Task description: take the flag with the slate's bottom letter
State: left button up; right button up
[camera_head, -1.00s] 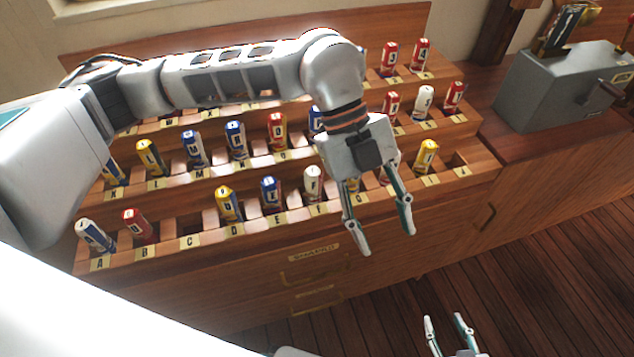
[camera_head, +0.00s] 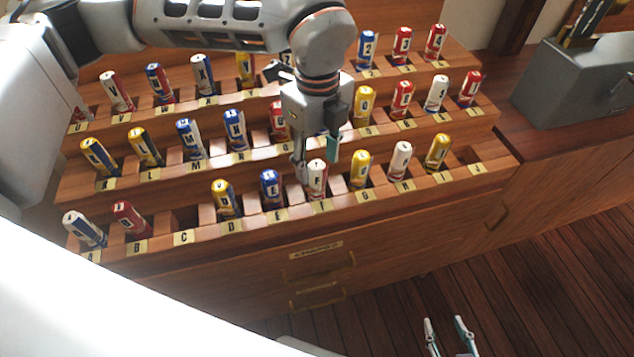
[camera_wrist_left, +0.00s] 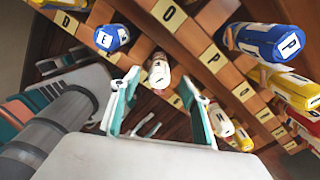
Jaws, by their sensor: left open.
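The rolled flags stand in slots of a stepped wooden rack (camera_head: 160,230) with lettered labels. My left gripper (camera_head: 316,168) points down at the front row, open. Its fingers are on either side of a white rolled flag (camera_head: 316,182) behind the F label. In the left wrist view, that white flag (camera_wrist_left: 159,72) shows between the two spread fingertips (camera_wrist_left: 158,82) of my left gripper; I cannot tell whether they touch it. My right gripper (camera_head: 447,326) is open and empty, low over the floor. No slate is in view.
A blue flag (camera_head: 270,188) marked E stands to the left of the white flag and a yellow flag (camera_head: 360,168) to its right. Slots C and J at the front look empty. A grey metal box (camera_head: 570,85) stands on the counter at right.

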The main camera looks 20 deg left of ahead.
aim_at(317, 184)
pick_arm(q)
notch_tip(317, 184, down, 3)
jog(key=shift+a+f, duration=0.1)
jog(key=c, duration=1.2)
